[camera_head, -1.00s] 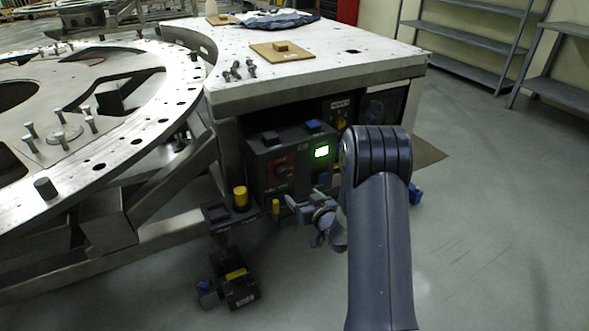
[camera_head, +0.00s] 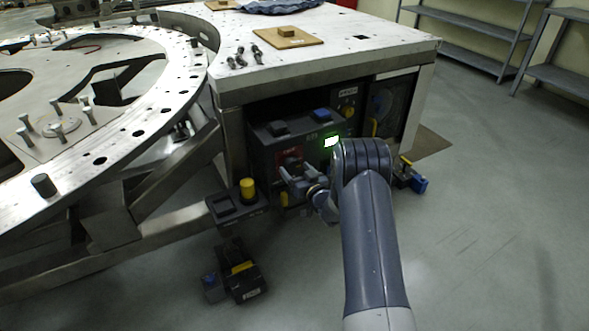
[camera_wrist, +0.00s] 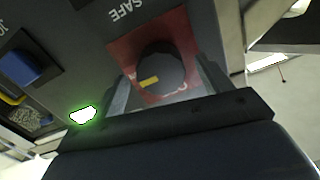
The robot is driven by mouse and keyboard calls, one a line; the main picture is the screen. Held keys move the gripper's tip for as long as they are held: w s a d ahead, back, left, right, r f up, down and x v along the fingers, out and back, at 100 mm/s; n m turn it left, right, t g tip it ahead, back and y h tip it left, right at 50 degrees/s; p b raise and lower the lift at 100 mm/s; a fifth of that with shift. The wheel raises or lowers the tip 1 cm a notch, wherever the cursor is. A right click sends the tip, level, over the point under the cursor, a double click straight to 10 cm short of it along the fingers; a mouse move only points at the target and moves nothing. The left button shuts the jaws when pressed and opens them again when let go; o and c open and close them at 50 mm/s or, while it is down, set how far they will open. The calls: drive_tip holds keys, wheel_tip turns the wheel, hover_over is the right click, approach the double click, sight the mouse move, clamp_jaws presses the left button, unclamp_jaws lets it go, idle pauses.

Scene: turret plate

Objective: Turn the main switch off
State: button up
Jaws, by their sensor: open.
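A dark round knob with a yellow mark (camera_wrist: 162,70) sits on a red plate (camera_wrist: 122,52) on the front of a dark control box; I take it to be the main switch. In the head view the red plate (camera_head: 289,158) is partly hidden by my gripper (camera_head: 286,180). My gripper (camera_wrist: 165,88) is open in the wrist view, with one finger on each side of the knob. I cannot tell whether the fingers touch it. The word "SAFE" appears upside down beside the plate.
A pedestal with a yellow button (camera_head: 247,188) stands to the left. A dark device (camera_head: 240,278) lies on the floor.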

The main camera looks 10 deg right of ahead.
drive_tip(key=shift+x, duration=0.8)
drive_tip(key=c, duration=1)
